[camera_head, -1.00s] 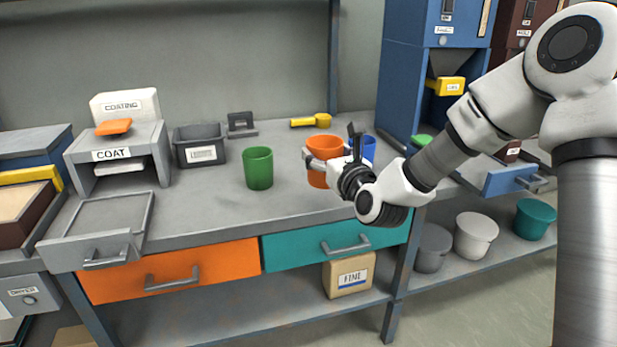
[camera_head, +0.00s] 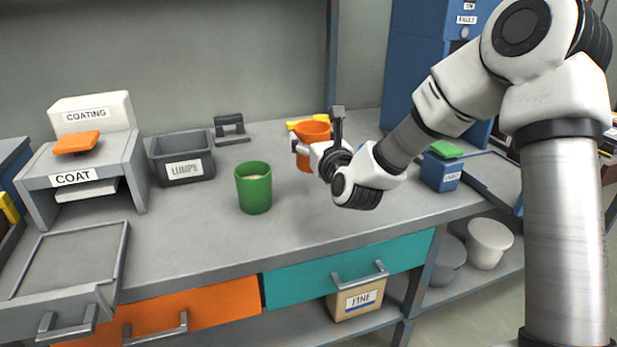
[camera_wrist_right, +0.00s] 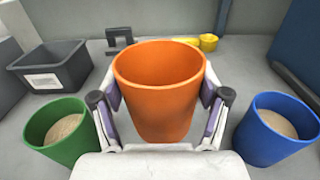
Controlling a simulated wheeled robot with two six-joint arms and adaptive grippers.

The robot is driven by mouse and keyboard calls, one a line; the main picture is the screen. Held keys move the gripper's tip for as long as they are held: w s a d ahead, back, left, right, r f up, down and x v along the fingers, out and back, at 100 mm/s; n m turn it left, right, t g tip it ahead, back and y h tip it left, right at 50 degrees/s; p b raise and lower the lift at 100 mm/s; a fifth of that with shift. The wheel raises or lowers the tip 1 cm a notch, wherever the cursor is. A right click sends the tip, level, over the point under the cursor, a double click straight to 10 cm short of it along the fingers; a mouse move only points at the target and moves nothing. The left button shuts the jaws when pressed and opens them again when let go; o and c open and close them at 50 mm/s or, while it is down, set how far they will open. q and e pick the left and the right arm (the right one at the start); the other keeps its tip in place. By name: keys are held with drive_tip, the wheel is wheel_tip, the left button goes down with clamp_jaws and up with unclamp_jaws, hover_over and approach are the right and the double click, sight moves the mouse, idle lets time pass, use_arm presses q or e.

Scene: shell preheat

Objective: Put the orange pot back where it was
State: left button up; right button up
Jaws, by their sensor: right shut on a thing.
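The orange pot (camera_head: 313,131) is toward the back of the grey bench, behind and right of the green pot (camera_head: 253,188). My right gripper (camera_head: 314,150) is shut on the orange pot, with a finger on each side. In the right wrist view the orange pot (camera_wrist_right: 158,92) is upright between the fingers (camera_wrist_right: 161,110) and looks empty. I cannot tell whether its base touches the bench. My left gripper is out of view.
The green pot (camera_wrist_right: 55,130) and blue pot (camera_wrist_right: 275,130) flank the gripper, both holding tan material. A yellow scoop (camera_wrist_right: 207,41) and a dark stand (camera_head: 230,128) are behind. A grey bin (camera_head: 182,160) and coating station (camera_head: 85,160) stand left; a green-lidded blue box (camera_head: 440,172) stands right.

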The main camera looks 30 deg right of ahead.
wheel_tip(320, 180, down, 7)
drive_tip(key=shift+s+f+b, duration=0.1)
drive_tip(key=shift+f+b, duration=0.05)
drive_tip(key=shift+b, duration=0.55)
drive_tip(key=shift+f, duration=0.1)
drive_tip(key=o, duration=1.6)
